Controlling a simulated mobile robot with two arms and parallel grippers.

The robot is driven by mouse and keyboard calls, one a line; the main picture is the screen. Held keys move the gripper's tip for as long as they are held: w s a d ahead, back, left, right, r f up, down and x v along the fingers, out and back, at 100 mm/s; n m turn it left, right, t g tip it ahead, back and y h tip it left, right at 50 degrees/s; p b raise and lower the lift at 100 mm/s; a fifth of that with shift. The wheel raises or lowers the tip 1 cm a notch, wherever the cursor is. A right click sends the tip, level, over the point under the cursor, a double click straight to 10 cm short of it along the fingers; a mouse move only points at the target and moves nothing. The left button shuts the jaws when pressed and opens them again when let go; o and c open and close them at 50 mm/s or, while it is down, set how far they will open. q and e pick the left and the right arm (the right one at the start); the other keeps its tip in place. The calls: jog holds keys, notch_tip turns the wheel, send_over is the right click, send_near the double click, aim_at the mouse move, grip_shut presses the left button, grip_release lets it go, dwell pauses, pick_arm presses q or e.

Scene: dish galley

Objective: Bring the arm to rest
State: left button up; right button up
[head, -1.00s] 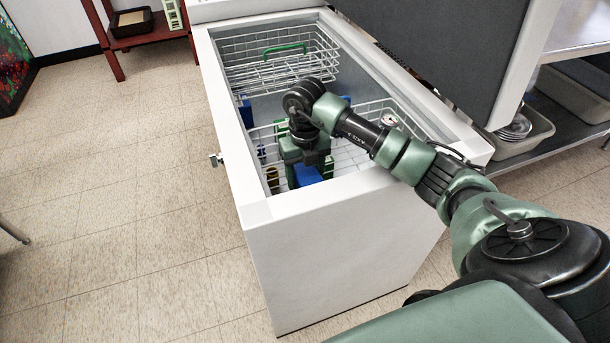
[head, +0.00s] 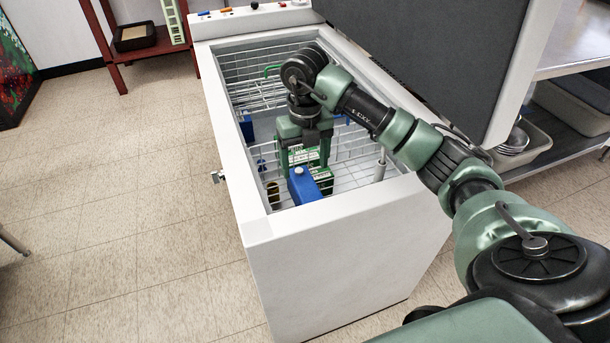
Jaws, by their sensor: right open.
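My right arm reaches from the lower right over the open white chest (head: 322,222). Its gripper (head: 305,163) points down inside the chest, above the wire basket (head: 352,178). Its jaws are open, with a green-and-white item (head: 304,156) showing between or behind the fingers. I cannot tell whether they touch it. A blue container (head: 302,187) with a pale cap stands just in front of the gripper. My left gripper is out of view.
The chest's rim surrounds the gripper. A dark cylinder (head: 273,194) stands left of the blue container. The raised dark lid (head: 432,55) is behind my arm. A shelf with a grey bin (head: 528,148) is at right.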

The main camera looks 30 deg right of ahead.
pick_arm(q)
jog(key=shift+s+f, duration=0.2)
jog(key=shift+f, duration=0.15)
pick_arm(e)
jog(key=shift+r, duration=0.85)
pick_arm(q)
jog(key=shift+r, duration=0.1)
